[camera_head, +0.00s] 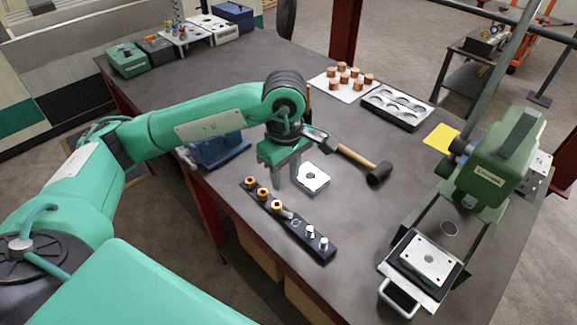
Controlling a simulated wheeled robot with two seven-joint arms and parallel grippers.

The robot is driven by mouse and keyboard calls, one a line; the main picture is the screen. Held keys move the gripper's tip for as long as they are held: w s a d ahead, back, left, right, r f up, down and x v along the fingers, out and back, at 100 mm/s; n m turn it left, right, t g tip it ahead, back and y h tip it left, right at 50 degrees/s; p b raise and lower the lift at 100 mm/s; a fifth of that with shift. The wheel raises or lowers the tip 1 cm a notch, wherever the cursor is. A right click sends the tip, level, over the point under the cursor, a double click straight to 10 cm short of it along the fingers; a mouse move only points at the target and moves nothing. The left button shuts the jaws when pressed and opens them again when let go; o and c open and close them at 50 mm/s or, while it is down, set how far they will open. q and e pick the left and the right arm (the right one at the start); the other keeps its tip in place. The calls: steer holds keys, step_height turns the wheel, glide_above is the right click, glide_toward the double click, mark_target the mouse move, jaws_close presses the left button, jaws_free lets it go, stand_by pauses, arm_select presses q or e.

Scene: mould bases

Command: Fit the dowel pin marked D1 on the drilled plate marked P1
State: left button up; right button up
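My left gripper (286,178) points down over the table, its two fingers apart, with nothing visible between them. It is just behind a black rack (292,229) and left of a small light plate (313,178) with a dark centre hole. The rack holds brass-collared pieces (262,194) in its left part and two silver pins (310,231) near its right end. Another light plate (432,260) with holes lies on a dark fixture at the front right. The marks D1 and P1 are too small to read. My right gripper is not in view.
A black-headed mallet (378,172) lies behind the small plate. A green press (497,165) stands above the right fixture, which has a white handle (397,299). Copper cylinders (343,78) and a cavity tray (397,106) sit at the back. Bare tabletop separates rack and fixture.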

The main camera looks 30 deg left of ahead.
mark_target(285, 212)
arm_select(q)
step_height(285, 212, down, 12)
steer(key=p, duration=0.3)
steer(key=shift+s+a+f, duration=0.15)
steer(key=shift+f, duration=0.7)
jaws_close()
steer(key=shift+r+p, duration=0.15)
steer(key=shift+p, duration=0.15)
steer(key=shift+r+p, duration=0.35)
steer(key=shift+r, duration=0.65)
